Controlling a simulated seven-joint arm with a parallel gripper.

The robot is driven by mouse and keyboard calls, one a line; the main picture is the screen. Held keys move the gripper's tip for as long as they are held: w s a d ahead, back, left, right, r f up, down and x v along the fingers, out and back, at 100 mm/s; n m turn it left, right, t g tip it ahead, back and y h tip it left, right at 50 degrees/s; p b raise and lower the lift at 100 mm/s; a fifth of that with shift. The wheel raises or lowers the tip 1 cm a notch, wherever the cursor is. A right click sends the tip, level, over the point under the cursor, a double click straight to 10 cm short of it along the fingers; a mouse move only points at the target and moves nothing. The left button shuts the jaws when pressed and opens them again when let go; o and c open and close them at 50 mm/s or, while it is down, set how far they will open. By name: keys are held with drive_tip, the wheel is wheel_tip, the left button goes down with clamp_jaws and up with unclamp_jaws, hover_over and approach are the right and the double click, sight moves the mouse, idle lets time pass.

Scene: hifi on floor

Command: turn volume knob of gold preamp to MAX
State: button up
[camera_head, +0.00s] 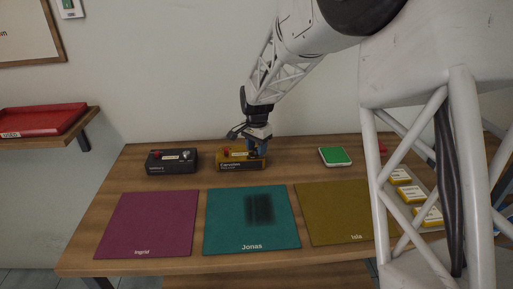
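The gold preamp (232,164) stands at the back of the wooden table, left of the table's middle. It is a low gold box with dark lettering on its front and a small red part on its top left. My gripper (257,150) points down at the right part of the gold preamp, very close to it or touching it. The gripper covers that part, and I cannot make out the volume knob or its setting. The fingers are small and dark here, so I cannot tell whether they are open or shut.
A black box (171,167) of similar shape stands left of the gold preamp. A green-topped white object (335,156) lies to the right. Purple (149,222), teal (225,237) and olive (330,212) mats lie in front. Yellow-and-white items (410,193) sit at right, partly behind my white structure.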

drive_tip(key=shift+o, duration=0.8)
drive_tip(key=shift+r, duration=3.9)
drive_tip(key=shift+s+d+r, duration=0.2)
drive_tip(key=shift+s+r, duration=0.1)
drive_tip(key=shift+s, duration=0.2)
drive_tip(key=s+d+r+n+t, duration=0.15)
drive_tip(key=s+d+r, duration=0.25)
drive_tip(key=s, duration=0.7)
drive_tip(key=s+d+r+n, duration=0.3)
drive_tip(key=s, duration=0.8)
drive_tip(key=s+d+f+n, duration=0.1)
drive_tip(key=s+d+n, duration=0.1)
drive_tip(key=s, duration=0.8)
drive_tip(key=s+d+f+n+t, duration=0.1)
drive_tip(key=s+f+n, duration=0.1)
drive_tip(key=s, duration=0.9)
drive_tip(key=shift+s+d+f, duration=0.15)
drive_tip(key=shift+d+f, duration=0.05)
drive_tip(key=shift+d, duration=0.2)
